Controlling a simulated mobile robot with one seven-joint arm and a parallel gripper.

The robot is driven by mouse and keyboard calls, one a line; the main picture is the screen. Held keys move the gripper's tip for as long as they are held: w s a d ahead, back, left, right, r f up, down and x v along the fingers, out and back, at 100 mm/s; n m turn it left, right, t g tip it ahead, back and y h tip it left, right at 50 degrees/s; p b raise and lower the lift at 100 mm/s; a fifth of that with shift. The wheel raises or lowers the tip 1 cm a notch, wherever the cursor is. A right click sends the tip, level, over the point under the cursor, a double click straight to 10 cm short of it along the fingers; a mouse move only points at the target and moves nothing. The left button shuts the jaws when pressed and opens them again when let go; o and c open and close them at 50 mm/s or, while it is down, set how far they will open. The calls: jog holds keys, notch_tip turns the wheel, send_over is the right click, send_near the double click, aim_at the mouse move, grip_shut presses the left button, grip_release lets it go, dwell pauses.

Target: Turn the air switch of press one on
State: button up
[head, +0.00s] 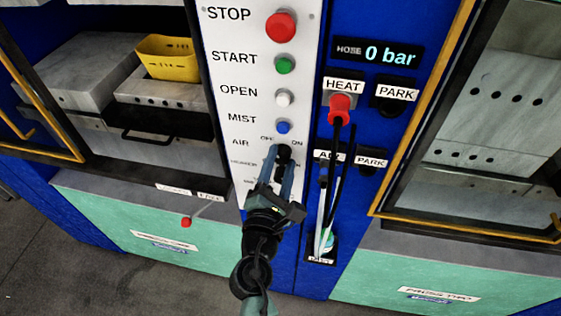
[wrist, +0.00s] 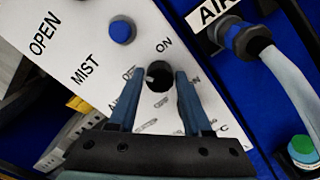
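The air switch (head: 285,151) is a black round knob on the white control panel (head: 222,60), below the blue MIST button (head: 284,127) and beside the AIR label. Small OFF and ON labels sit above it. In the wrist view the knob (wrist: 160,77) shows a pale mark on the side facing OFF. My gripper (head: 281,156) is at the knob, its blue fingers reaching up from below. In the wrist view my gripper (wrist: 155,80) is open, one finger on each side of the knob, with gaps visible. The fingers hide some print below the knob.
Red STOP (head: 281,26), green START (head: 285,64) and white OPEN (head: 284,98) buttons are above. Close to the right, hoses (head: 331,190) hang from the blue panel with HEAT and AIR ports. A yellow bin (head: 167,59) sits in the left press.

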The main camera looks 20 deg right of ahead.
grip_shut()
jog(key=shift+f+m+b, duration=0.1)
jog(key=shift+m+b, duration=0.2)
jog(key=shift+f+m+b, duration=0.1)
jog(key=shift+m+b, duration=0.7)
jog(key=shift+m, duration=0.1)
jog(key=m+b, duration=0.3)
jog(key=m, duration=0.1)
jog(key=shift+f+m+b, duration=0.1)
jog(key=shift+m+b, duration=0.2)
jog(key=shift+b, duration=0.05)
jog(key=m+b, duration=0.2)
jog(key=m, duration=0.1)
jog(key=shift+m+b, duration=0.9)
jog(key=shift+b, duration=0.05)
